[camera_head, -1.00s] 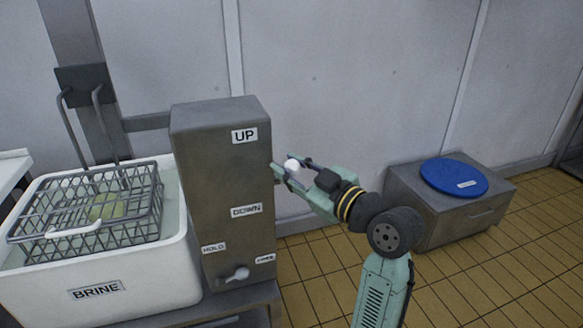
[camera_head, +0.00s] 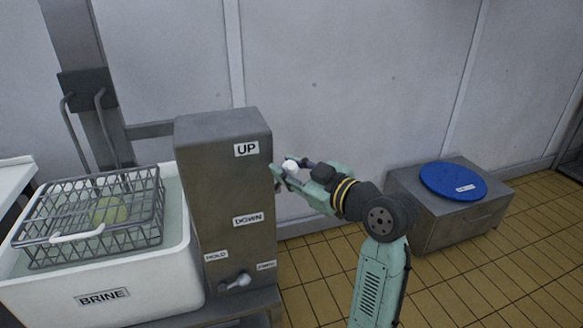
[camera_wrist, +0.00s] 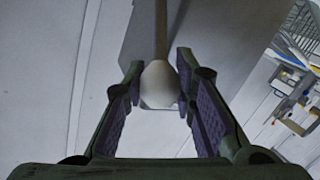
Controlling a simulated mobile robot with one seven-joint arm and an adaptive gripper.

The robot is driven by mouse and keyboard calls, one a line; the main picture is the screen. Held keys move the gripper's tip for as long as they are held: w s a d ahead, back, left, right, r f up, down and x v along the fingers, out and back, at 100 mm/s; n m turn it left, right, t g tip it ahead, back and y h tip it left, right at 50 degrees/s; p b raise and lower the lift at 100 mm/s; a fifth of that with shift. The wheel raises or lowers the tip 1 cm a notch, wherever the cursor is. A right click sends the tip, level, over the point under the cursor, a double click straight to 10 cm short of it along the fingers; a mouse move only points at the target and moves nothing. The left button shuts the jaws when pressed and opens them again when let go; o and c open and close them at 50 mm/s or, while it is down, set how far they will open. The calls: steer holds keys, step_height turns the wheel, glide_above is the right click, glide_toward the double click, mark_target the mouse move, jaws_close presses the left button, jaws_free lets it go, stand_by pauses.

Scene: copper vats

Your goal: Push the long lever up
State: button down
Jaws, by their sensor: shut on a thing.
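The long lever has a white knob (camera_head: 291,166) and sticks out from the right side of a grey box (camera_head: 225,185). The knob is a little below the level of the UP label (camera_head: 246,148) and well above the DOWN label (camera_head: 247,220). My gripper (camera_head: 290,170) is shut on the knob. In the wrist view the knob (camera_wrist: 158,84) sits between my two purple-padded fingers, with the thin lever rod (camera_wrist: 160,30) running away from it. The lever's root is mostly hidden behind my gripper in the head view.
A small lever (camera_head: 240,281) is low on the box front between two labels, one reading HOLD. A white BRINE tub (camera_head: 150,280) with a wire basket (camera_head: 60,215) stands left. A blue lid (camera_head: 453,181) lies on a grey cabinet (camera_head: 430,225) at right.

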steer(key=c, duration=1.3)
jaws_free()
steer(key=v, duration=1.2)
steer(key=shift+r, duration=0.1)
steer(key=shift+c, duration=0.3)
